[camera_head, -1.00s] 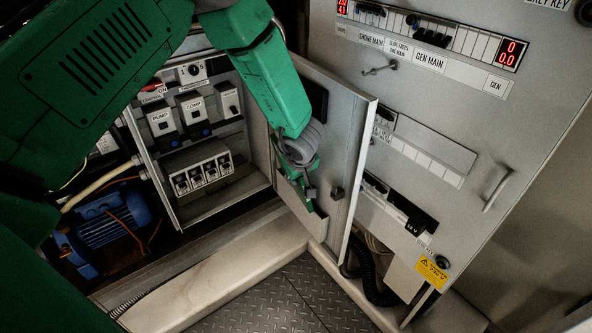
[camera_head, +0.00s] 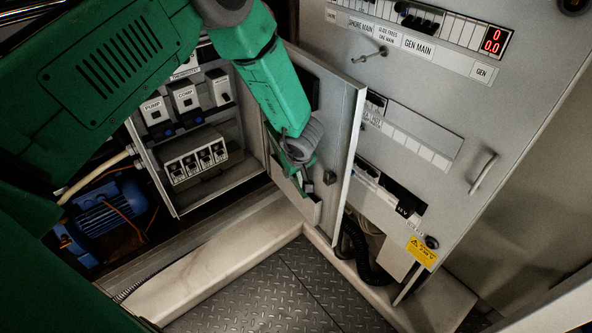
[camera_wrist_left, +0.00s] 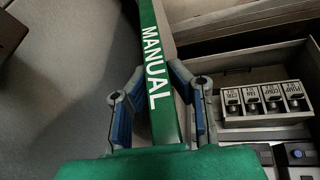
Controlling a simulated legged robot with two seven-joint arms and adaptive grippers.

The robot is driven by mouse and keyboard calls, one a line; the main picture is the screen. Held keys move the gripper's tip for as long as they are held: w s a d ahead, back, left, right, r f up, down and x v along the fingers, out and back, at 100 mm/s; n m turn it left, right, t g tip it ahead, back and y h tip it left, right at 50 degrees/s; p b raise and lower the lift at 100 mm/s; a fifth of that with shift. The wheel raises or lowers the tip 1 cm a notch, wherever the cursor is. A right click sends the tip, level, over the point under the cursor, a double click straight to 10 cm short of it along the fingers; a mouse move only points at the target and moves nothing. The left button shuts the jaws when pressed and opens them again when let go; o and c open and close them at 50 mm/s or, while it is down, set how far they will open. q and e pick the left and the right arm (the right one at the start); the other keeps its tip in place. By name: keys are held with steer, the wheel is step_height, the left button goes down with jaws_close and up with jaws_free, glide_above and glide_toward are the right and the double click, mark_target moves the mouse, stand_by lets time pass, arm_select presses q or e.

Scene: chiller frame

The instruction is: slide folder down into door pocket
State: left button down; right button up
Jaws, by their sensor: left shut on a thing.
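The green folder (camera_wrist_left: 157,75), with MANUAL in white on its spine, stands between the fingers of my left gripper in the left wrist view. My left gripper (camera_head: 299,172) is shut on it, close to the inner face of the open cabinet door (camera_head: 338,120). The door pocket (camera_head: 302,207) is a shallow grey holder low on that door, just under the gripper. In the head view the folder is mostly hidden by my wrist and fingers, so I cannot tell whether its lower edge is inside the pocket. My right gripper is out of view.
Left of the door is the open box with PUMP and COMP switches (camera_head: 184,100) and a breaker block (camera_head: 195,160). A blue motor (camera_head: 108,212) lies lower left. A grey panel (camera_head: 420,95) with a handle stands right. A pale sill (camera_head: 205,275) borders the metal floor.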

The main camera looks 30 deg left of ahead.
arm_select(q)
steer(key=c, duration=1.4)
jaws_free()
steer(key=shift+s+f, duration=0.3)
steer(key=shift+f, duration=0.15)
steer(key=shift+r, duration=0.4)
steer(key=v, duration=1.1)
steer(key=shift+w+d+r, duration=0.15)
steer(key=shift+d+r, duration=0.05)
steer(key=shift+r, duration=0.25)
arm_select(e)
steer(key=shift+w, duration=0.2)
arm_select(q)
steer(key=shift+a, duration=0.2)
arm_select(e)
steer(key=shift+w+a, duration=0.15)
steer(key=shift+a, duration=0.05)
